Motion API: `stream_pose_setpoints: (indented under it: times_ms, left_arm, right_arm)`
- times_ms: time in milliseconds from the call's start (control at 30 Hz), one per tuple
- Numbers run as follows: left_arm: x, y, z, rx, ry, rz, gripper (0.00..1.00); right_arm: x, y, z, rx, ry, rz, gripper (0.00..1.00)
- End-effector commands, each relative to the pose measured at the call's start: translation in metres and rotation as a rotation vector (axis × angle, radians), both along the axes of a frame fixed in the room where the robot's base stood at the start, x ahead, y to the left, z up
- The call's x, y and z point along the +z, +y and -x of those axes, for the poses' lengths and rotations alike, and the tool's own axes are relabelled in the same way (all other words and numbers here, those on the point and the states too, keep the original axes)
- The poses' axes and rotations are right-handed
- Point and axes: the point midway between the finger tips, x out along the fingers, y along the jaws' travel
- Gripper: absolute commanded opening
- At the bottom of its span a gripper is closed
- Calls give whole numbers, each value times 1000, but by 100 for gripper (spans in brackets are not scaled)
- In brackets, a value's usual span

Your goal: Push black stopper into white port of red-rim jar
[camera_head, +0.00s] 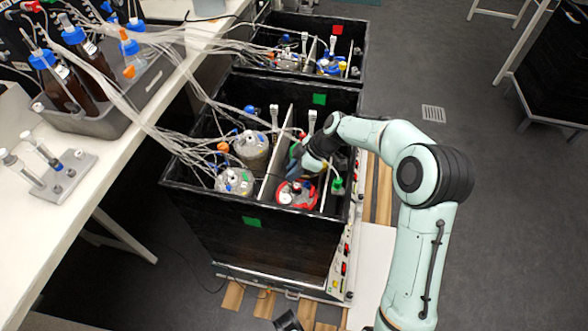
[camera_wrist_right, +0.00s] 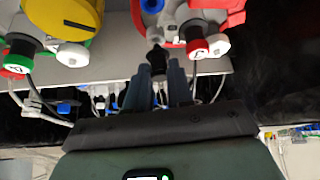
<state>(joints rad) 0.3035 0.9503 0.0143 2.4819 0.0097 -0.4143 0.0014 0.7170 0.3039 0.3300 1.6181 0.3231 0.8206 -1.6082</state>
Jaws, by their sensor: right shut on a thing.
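The red-rim jar (camera_head: 309,188) stands in the front right compartment of the near black box. Its red rim (camera_wrist_right: 232,17) shows at the top of the right wrist view. My right gripper (camera_head: 293,173) is just above the jar's back left side. In the wrist view its fingers (camera_wrist_right: 158,85) are shut on the black stopper (camera_wrist_right: 157,62). The stopper's tip points at the small white port (camera_wrist_right: 154,35) and overlaps its lower edge; I cannot tell how far it is inside. A dark piece at the head view's bottom edge may be my left gripper (camera_head: 287,321).
Other jars with tubing share the near box (camera_head: 240,205), split by a white divider (camera_head: 275,160). A white-capped connector (camera_wrist_right: 218,45) and a yellow-lidded jar (camera_wrist_right: 65,18) are close to the gripper. A bench (camera_head: 75,215) with brown bottles stands left.

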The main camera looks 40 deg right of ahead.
Motion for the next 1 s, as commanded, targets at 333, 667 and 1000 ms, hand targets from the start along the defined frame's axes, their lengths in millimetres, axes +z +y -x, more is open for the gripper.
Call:
stream_pose_setpoints:
  times_ms: [333,667,1000]
  left_arm:
    - [-6,0,1,0,2,0,0]
    - [-10,0,1,0,3,0,0]
    - [-9,0,1,0,3,0,0]
  right_arm:
    - [-6,0,0,0,0,0,0]
    - [-9,0,0,0,0,0,0]
    - [-9,0,0,0,0,0,0]
